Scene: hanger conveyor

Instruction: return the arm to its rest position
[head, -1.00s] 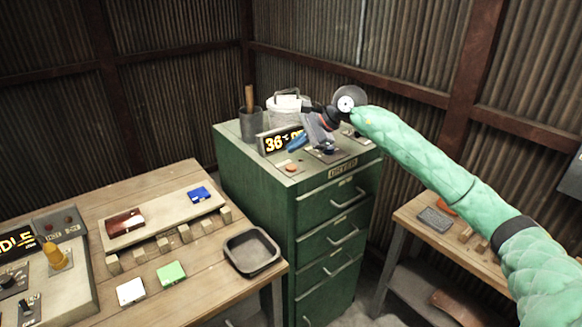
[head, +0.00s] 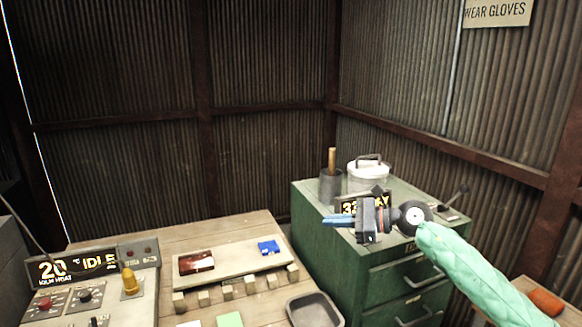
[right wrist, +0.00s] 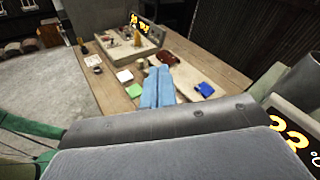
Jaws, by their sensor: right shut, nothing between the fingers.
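My right arm in a green quilted sleeve comes in from the lower right in the head view. Its right gripper (head: 340,220) is shut and empty, its blue fingers pointing left in front of the green cabinet (head: 375,275). The right wrist view shows the blue fingers (right wrist: 158,88) together, with the wooden table beyond. The gripper partly covers the cabinet's display (head: 352,206). My left gripper does not show.
A lidded pot (head: 368,175) and a cup (head: 331,186) stand on the cabinet.

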